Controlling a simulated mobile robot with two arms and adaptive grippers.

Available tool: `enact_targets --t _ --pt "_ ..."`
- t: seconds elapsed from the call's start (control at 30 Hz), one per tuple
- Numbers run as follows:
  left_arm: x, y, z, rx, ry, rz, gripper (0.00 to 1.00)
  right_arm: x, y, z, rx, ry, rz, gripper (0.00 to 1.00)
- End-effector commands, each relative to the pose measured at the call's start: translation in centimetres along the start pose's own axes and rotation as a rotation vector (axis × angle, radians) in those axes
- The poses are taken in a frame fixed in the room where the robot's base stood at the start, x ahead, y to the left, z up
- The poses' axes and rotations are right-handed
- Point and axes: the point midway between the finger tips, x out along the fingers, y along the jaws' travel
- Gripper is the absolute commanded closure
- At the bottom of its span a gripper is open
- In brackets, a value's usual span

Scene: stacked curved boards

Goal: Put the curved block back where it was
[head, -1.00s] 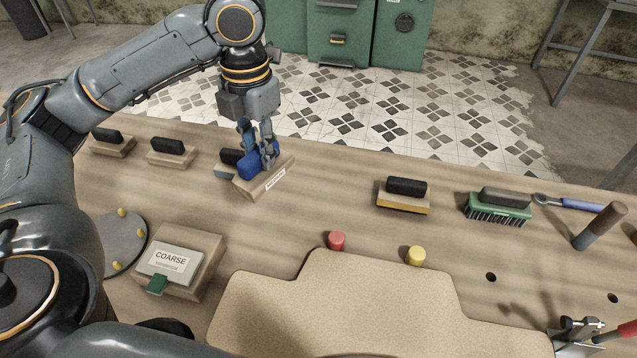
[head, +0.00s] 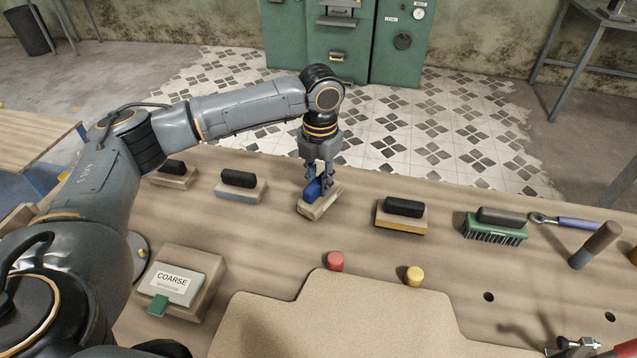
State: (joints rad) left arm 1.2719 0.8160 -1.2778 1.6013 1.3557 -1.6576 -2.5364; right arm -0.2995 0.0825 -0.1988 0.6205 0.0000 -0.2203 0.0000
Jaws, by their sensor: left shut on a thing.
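My left gripper (head: 319,182) is shut on the blue handle of a block with a pale wooden base (head: 320,207). The block is turned at an angle, with a small white label on its front edge. It is in the gap between a black-handled block with a grey-blue underside (head: 240,193) on the left and one with a yellow underside (head: 401,222) on the right. I cannot tell whether its base touches the bench. The gripper fingers hide part of the handle. My right gripper is not in view.
Another black-handled block (head: 174,181) stands farther left on the bench (head: 270,245). A green brush (head: 495,233) is at right. In front are a red peg (head: 335,262), a yellow peg (head: 414,276), a tan board (head: 340,315) and a COARSE block (head: 172,284).

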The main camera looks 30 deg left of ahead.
Motion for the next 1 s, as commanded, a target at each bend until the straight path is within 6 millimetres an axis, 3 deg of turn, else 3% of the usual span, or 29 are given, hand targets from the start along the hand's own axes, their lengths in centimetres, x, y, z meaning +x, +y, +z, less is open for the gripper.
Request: enact_targets --t 0.13,0.5,0.53,0.63,1.0 --pt "1.4 0.0 -0.1 -0.001 0.0 0.0 1.0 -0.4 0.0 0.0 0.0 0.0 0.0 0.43" --pt "1.9 0.0 -0.1 -0.001 0.0 -0.001 1.0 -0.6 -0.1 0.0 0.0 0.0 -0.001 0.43" --pt "1.9 0.0 -0.1 0.0 0.0 -0.001 0.72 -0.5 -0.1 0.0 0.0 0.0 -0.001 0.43" --pt "1.9 0.0 -0.1 0.0 0.0 0.0 0.53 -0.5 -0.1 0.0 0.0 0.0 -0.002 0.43" --pt "1.6 0.0 0.0 0.0 -0.003 0.0 0.53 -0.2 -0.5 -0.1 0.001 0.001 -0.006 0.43"
